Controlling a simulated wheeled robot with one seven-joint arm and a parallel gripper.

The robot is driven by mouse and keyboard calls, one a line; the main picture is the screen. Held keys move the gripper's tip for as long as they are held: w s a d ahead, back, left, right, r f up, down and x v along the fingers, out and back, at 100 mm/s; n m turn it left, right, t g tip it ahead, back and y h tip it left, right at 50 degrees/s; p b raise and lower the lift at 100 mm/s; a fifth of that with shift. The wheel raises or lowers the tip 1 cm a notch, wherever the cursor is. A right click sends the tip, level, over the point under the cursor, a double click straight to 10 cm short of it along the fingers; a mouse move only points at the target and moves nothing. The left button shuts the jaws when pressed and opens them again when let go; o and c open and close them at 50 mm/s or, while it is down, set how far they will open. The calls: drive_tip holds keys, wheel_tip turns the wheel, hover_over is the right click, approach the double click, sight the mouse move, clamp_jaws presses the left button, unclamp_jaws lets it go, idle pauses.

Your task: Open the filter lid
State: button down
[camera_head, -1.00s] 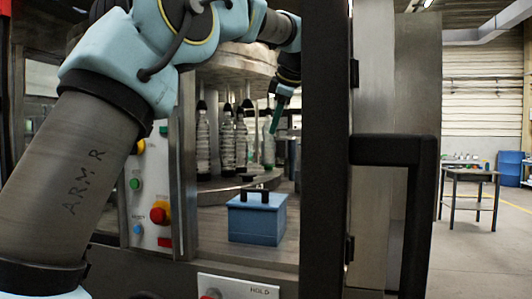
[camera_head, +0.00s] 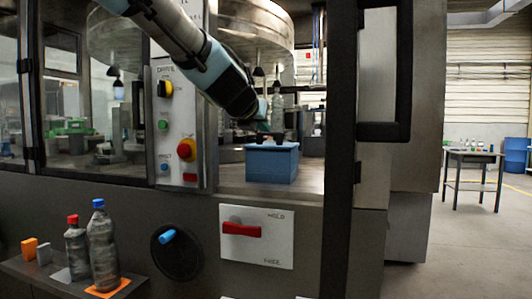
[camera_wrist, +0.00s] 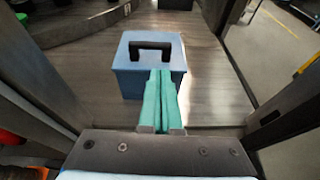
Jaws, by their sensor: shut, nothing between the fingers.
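The filter is a blue box (camera_head: 272,165) on the machine's deck, inside the open doorway. Its lid (camera_wrist: 137,64) is a flat blue top with a black bar handle (camera_wrist: 150,46), and it looks closed. The handle is partly hidden behind my arm's end in the head view. My gripper (camera_wrist: 160,74) has its green fingers pressed together and empty. In the wrist view the fingertips overlap the near edge of the lid, on the near side of the handle. In the head view my gripper (camera_head: 265,127) is just above the box; I cannot tell whether it touches.
The open door (camera_head: 384,75) with its black handle stands to the right. A control panel (camera_head: 178,125) with knobs and a red button is left of the doorway. A HOLD switch (camera_head: 242,230) is below. Two bottles (camera_head: 102,247) stand on a shelf at lower left.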

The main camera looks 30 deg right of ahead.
drive_tip(key=shift+n+t, duration=0.3)
drive_tip(key=shift+n, duration=0.1)
drive_tip(key=x, duration=0.6)
drive_tip(key=a+x, duration=0.1)
drive_tip(key=x, duration=0.2)
drive_tip(key=shift+w+d+f+b, duration=0.25)
drive_tip(key=shift+w+f+b, duration=0.1)
drive_tip(key=shift+w+f, duration=0.1)
drive_tip(key=shift+r, duration=0.1)
drive_tip(key=shift+r+p, duration=0.35)
drive_tip(key=shift+p, duration=0.75)
drive_tip(key=shift+y+p, duration=0.3)
